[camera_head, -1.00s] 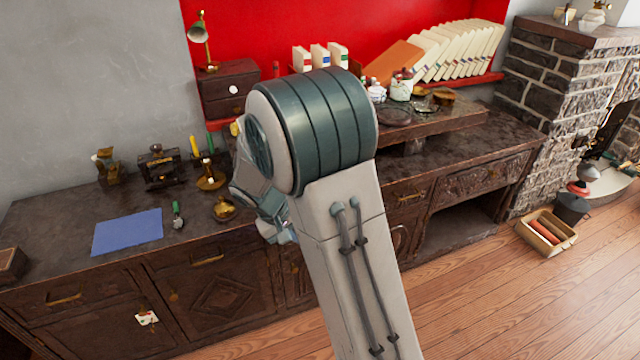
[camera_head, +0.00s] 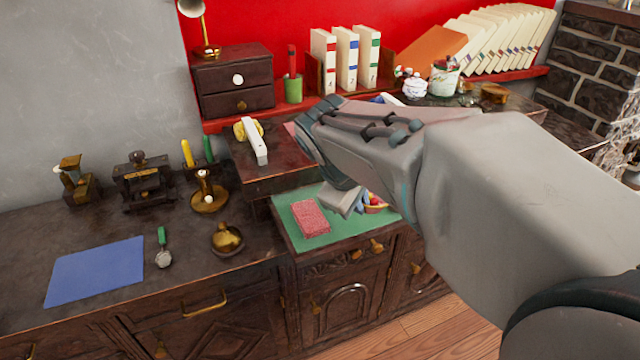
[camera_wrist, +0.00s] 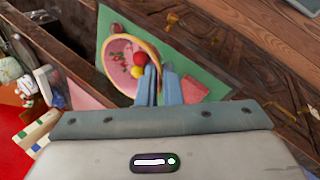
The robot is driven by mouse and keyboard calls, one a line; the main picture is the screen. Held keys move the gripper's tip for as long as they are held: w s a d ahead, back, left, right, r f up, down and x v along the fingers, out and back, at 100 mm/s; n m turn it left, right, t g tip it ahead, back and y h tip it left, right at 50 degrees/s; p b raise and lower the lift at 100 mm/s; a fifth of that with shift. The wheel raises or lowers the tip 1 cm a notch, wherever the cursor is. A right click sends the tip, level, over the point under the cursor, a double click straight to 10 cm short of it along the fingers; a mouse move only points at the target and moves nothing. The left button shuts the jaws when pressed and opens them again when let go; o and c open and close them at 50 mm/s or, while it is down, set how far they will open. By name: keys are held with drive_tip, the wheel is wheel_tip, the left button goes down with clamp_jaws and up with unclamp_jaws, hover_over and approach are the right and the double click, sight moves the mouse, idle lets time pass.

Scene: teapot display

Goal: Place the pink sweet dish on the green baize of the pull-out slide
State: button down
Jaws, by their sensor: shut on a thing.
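The pink sweet dish (camera_wrist: 120,52) has a yellowish rim and holds red and yellow sweets. My gripper (camera_wrist: 155,72) is shut on its near rim in the wrist view. In the head view the dish (camera_head: 377,208) shows only partly beside my fingers (camera_head: 362,202), over the right part of the slide; my arm hides the rest. The green baize (camera_head: 290,222) of the pull-out slide lies below, and it also shows around the dish in the wrist view (camera_wrist: 178,55). I cannot tell whether the dish touches the baize.
A pink-red block (camera_head: 310,217) lies on the left-middle of the baize. Above the slide, a raised shelf (camera_head: 270,165) carries a white-handled item (camera_head: 257,142). A brass pot (camera_head: 227,239) stands left of the slide. The baize's front left strip is bare.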

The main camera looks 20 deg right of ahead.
drive_tip(key=w+f, duration=0.2)
drive_tip(key=w, duration=0.1)
drive_tip(key=w+d+f+b, duration=0.1)
drive_tip(key=w+f, duration=0.1)
drive_tip(key=w, duration=0.2)
drive_tip(key=w+d+f+b, duration=0.1)
drive_tip(key=w+f, duration=0.2)
drive_tip(key=w, duration=0.1)
drive_tip(key=shift+w, duration=0.25)
drive_tip(key=shift+f+b, duration=0.6)
drive_tip(key=shift+f, duration=1.4)
drive_tip(key=shift+a+f, duration=0.1)
drive_tip(key=shift+f, duration=0.05)
drive_tip(key=c, duration=1.6)
unclamp_jaws()
